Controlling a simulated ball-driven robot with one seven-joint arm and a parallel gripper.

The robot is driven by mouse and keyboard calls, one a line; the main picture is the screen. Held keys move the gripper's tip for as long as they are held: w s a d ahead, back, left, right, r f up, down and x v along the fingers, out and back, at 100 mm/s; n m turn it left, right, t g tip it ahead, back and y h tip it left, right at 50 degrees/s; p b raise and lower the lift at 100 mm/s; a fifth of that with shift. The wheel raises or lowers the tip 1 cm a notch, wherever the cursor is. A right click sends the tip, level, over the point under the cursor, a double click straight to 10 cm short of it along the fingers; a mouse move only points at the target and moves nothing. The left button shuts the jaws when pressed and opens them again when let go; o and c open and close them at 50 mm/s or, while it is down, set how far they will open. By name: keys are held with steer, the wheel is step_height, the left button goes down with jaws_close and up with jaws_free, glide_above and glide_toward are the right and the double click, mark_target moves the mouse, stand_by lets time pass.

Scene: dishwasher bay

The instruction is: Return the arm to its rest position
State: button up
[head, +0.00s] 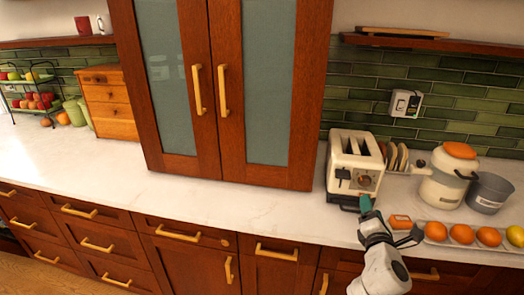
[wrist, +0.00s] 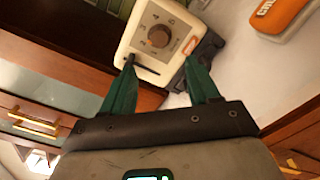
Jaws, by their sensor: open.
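My arm reaches up from the bottom right of the head view. My gripper (head: 365,204) is at its end, with its green fingers in front of the cream toaster (head: 356,165). In the wrist view my gripper (wrist: 161,70) has its two green fingers spread apart with nothing held between them. The toaster's front with its round dial (wrist: 159,37) shows just beyond the fingertips. I cannot tell whether a fingertip touches the toaster.
An orange box (head: 399,222) lies right of my gripper, beside a tray of oranges (head: 450,238). Behind stand a cream pot (head: 445,185) and a grey pot (head: 489,193). A tall cabinet (head: 222,90) stands left of the toaster. The white counter (head: 230,210) is clear in the middle.

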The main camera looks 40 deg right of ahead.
steer(key=s+a+f+m+g+y, duration=0.4)
steer(key=a+f+m, duration=0.3)
steer(key=a, duration=0.4)
steer(key=s+a+f+m+g+y, duration=0.3)
steer(key=s+a+f+m+y, duration=0.3)
steer(key=a, duration=0.6)
step_height(320, 180, down, 3)
steer(key=shift+s+r+m+g, duration=0.1)
steer(key=shift+s+m+g, duration=0.35)
steer(key=shift+m, duration=0.75)
steer(key=s+a+g+y, duration=0.1)
steer(key=s+a, duration=0.1)
steer(key=a, duration=0.1)
steer(key=s+a+m+g+y, duration=0.1)
steer(key=s+a, duration=0.1)
steer(key=s+a+f+g+y, duration=0.1)
steer(key=s+a, duration=0.2)
steer(key=shift+a+f+m, duration=0.1)
steer(key=shift+a+m, duration=0.2)
steer(key=shift+a, duration=0.05)
